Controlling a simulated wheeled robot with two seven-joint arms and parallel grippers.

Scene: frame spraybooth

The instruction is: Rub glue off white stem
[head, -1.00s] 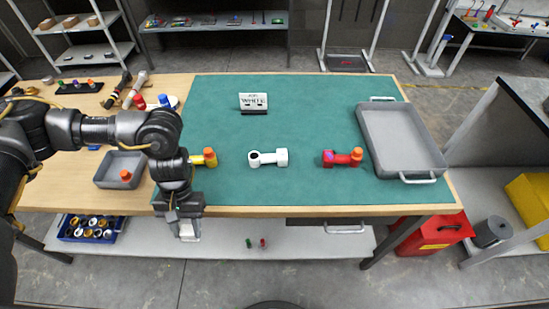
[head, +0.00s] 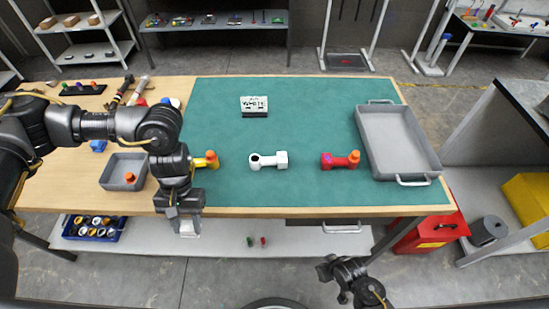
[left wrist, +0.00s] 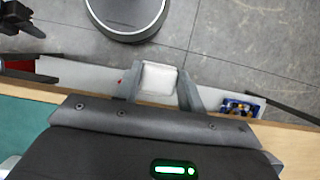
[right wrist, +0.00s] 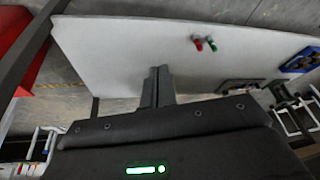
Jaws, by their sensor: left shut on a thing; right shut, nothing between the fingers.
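The white stem (head: 270,161) lies on the green mat (head: 300,110), in the middle of the bench. Its left end shows a dark round opening; I cannot make out any glue on it. My left gripper (head: 188,226) is at the bench's front edge, left of the white stem and apart from it. It is shut on a white block (left wrist: 158,78), seen between its fingers in the left wrist view. My right gripper (right wrist: 158,85) is shut and empty, in front of the bench over the lower shelf; its arm shows at the bottom of the head view.
A white lettered card (head: 254,104) stands behind. A grey tray (head: 427,161) is at right, a small grey bin (head: 110,184) at left.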

